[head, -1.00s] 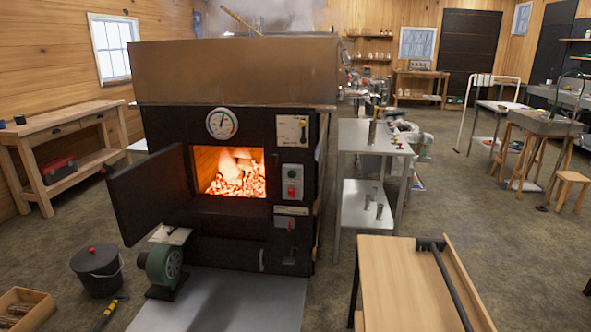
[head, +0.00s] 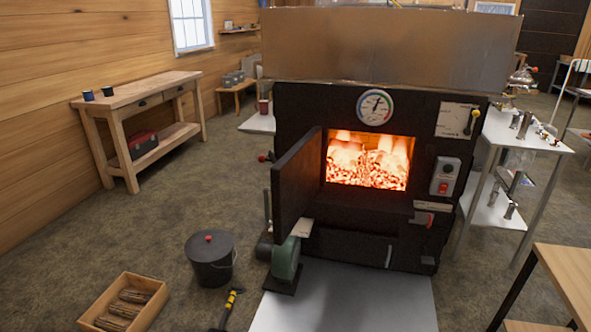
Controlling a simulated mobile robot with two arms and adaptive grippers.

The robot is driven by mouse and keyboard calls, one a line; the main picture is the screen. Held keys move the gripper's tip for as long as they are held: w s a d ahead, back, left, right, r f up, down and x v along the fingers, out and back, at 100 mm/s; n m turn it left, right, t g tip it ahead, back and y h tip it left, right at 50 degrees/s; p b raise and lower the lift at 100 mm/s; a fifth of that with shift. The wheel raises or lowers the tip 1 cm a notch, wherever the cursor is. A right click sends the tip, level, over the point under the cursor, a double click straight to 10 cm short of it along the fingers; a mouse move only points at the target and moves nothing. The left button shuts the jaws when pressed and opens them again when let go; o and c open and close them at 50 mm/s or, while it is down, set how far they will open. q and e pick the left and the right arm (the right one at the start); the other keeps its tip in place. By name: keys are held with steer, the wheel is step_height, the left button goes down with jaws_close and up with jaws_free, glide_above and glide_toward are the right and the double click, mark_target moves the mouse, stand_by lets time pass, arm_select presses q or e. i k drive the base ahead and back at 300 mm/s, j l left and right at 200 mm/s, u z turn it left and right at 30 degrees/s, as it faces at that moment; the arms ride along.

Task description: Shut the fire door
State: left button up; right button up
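The fire door (head: 297,182) is a dark, flat panel on the front of the black evaporator firebox (head: 312,230). It stands swung open, hinged at the left side of the opening and sticking out toward me. The fire opening (head: 369,161) is uncovered, with bright flames and glowing embers inside. Neither of my grippers shows in the head view.
A green blower (head: 286,260) stands on the floor just under the door. A lidded black bucket (head: 211,259), a wooden crate of logs (head: 126,301) and a yellow-and-black tool (head: 228,308) lie to the left. A wooden table (head: 566,280) is at the right.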

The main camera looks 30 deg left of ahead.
mark_target(294, 179)
steer(key=j+z, duration=0.1)
steer(key=j, duration=0.7)
steer(key=j+z, duration=0.1)
steer(key=j, duration=0.75)
steer(key=j+z, duration=0.1)
steer(key=j, duration=0.7)
steer(key=k+j+z, duration=0.15)
steer(key=j, duration=0.65)
